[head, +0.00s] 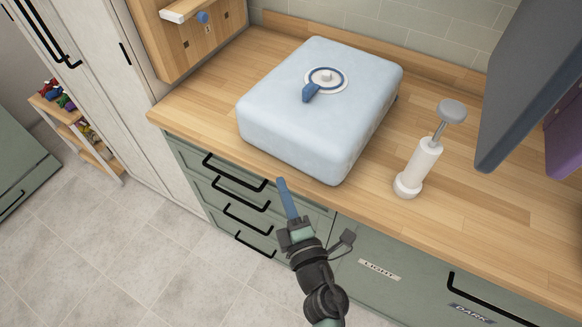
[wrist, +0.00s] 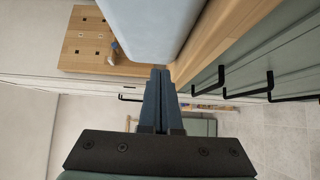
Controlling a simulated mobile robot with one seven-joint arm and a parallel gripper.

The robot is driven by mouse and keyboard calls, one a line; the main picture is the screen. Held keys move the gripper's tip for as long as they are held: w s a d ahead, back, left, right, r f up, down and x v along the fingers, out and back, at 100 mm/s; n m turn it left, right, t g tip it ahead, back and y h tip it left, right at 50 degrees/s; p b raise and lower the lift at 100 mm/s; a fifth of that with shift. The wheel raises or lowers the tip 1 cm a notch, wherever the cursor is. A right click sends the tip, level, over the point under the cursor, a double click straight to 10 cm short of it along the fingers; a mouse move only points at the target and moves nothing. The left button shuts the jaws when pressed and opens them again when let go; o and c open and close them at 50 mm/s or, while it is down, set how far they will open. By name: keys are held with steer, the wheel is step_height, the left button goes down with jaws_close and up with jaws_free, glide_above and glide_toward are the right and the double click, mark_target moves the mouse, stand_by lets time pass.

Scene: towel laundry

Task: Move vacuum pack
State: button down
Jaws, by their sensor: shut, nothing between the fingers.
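The vacuum pack (head: 285,125) is a puffy pale-blue block with a round white and blue valve (head: 325,80) on top. It lies flat on the wooden counter, close to the front edge. A blue tab sticks out from the valve. My gripper (head: 281,183) is in front of the counter edge, just short of the pack's near side, with its blue fingers shut and empty. In the wrist view the shut fingers (wrist: 160,75) point along the counter edge, and the pack's side (wrist: 150,28) shows just beyond the tips. I cannot tell whether they touch it.
A white hand pump (head: 418,165) with a grey handle stands on the counter (head: 480,215) right of the pack. A wooden pegboard (head: 190,45) is at the back left. Green drawers with black handles (head: 240,200) are below. A large grey panel (head: 530,85) hangs at the right.

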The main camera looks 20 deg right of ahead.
mark_target(285, 156)
steer(key=w+d, duration=0.2)
steer(key=w, duration=0.1)
steer(key=shift+d+r+p, duration=0.1)
steer(key=shift+d+p, duration=0.05)
steer(key=shift+p, duration=0.15)
steer(key=shift+w+d, duration=0.35)
steer(key=shift+d, duration=0.15)
